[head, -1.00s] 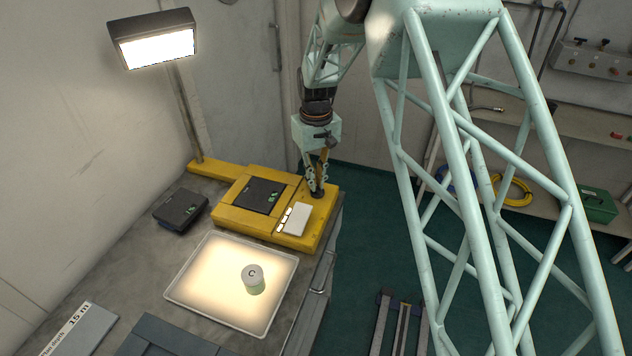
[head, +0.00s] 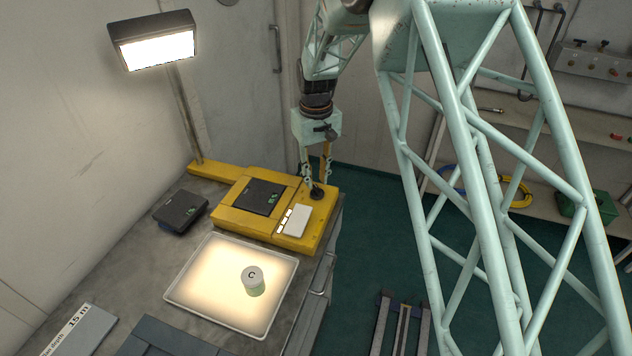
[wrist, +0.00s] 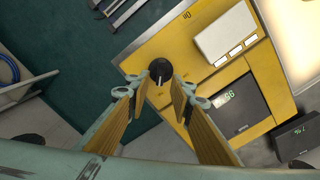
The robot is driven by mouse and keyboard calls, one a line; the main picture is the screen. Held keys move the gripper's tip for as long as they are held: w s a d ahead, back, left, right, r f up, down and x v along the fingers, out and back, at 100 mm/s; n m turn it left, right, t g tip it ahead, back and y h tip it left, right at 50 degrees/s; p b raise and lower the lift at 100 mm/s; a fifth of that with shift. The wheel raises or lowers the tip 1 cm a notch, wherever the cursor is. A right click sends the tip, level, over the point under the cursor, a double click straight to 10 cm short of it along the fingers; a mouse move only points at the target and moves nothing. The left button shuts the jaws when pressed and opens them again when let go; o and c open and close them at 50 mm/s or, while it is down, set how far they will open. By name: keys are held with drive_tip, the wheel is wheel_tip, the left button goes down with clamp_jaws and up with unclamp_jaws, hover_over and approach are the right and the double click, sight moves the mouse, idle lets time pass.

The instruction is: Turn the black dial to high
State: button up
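The black dial (head: 317,193) sits on the right corner of the yellow panel box (head: 262,232). In the wrist view the dial (wrist: 160,69) is round, and a pale pointer mark on it points toward the bottom of the picture. My gripper (head: 316,178) is just above the dial, pointing down. In the wrist view my gripper (wrist: 161,88) is open, with one finger on each side below the dial and a gap between them. I cannot tell whether a finger touches it. The label for high is not readable.
A white block with small lit keys (head: 297,221) and a black display unit (head: 260,196) are on the box. Another black meter (head: 181,209) lies left. The lamp (head: 153,40) stands behind. The counter edge is close to the dial.

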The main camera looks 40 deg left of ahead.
sight(316, 186)
wheel_tip(316, 186, up, 10)
drive_tip(key=shift+f, duration=0.25)
idle(0.6)
